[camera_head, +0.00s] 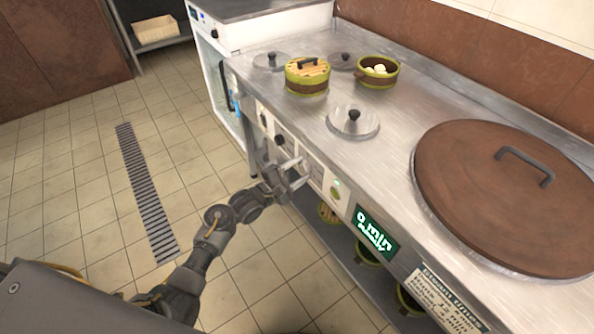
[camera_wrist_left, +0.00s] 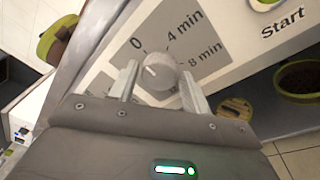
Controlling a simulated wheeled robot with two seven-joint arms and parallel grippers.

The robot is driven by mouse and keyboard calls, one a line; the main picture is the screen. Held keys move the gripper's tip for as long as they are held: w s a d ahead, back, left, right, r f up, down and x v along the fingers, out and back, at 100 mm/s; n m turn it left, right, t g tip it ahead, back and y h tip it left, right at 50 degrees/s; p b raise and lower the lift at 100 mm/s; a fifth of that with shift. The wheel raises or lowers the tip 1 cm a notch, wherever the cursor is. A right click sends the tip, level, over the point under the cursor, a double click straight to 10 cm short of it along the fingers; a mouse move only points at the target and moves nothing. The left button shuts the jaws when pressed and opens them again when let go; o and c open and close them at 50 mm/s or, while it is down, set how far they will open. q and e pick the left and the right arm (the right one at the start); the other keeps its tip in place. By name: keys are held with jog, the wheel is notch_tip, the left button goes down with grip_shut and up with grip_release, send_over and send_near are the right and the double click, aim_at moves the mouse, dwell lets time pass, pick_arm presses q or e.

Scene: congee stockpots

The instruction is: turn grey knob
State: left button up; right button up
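The grey knob (camera_wrist_left: 157,72) shows in the left wrist view on a grey dial panel marked 0, 4 min and 8 min. A short white mark shows on the upper left part of its face, on the side of the 0. My left gripper (camera_wrist_left: 159,86) is open, with one finger on each side of the knob and small gaps visible between. In the head view my left gripper (camera_head: 298,173) is at the counter's front panel, and I cannot make out the knob there.
A green display (camera_head: 375,233) reads 0 min. A Start button (camera_wrist_left: 264,3) sits beside the dial. A large brown lid (camera_head: 490,205), a small metal lid (camera_head: 353,122) and green pots (camera_head: 307,78) stand on the steel counter (camera_head: 300,128). The tiled floor at left is clear.

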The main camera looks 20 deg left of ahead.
pick_arm(q)
jog(key=shift+a, duration=0.15)
jog(key=c, duration=0.6)
